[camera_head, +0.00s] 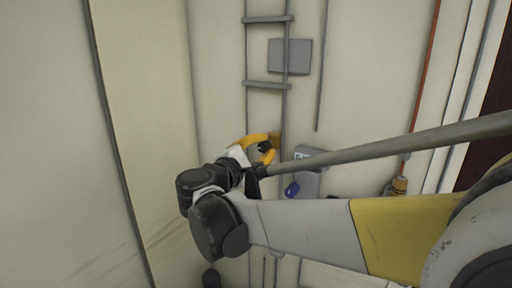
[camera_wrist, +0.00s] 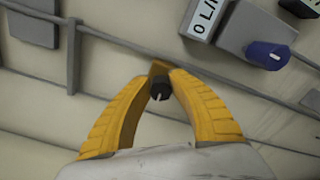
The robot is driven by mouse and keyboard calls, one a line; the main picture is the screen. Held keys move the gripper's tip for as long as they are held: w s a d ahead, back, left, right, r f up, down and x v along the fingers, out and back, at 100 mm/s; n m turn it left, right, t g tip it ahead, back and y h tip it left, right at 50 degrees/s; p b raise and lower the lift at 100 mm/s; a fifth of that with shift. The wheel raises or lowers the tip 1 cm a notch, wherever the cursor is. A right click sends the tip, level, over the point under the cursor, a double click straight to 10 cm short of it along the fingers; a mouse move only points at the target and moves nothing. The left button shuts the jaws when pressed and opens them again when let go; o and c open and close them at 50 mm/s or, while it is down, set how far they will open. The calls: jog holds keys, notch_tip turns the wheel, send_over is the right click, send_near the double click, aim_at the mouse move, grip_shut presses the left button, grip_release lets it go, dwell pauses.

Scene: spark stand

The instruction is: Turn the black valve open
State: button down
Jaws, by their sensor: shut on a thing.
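The black valve (camera_wrist: 160,91) is a small dark knob with a white mark on its face. In the wrist view it sits between the fingertips of my yellow gripper (camera_wrist: 161,79), which is shut on it. In the head view my gripper (camera_head: 272,143) is at the wall beside the ladder-like rails. The black valve shows there as a small dark spot (camera_head: 264,147) between the fingers. The valve's stem and mounting are mostly hidden by the fingers.
A grey box (camera_wrist: 228,20) with a "0 L/" label and a blue knob (camera_wrist: 268,55) is close by on the right. A plain grey box (camera_head: 290,56) hangs higher up.

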jog(key=c, duration=1.2)
grip_release()
jog(key=v, duration=1.2)
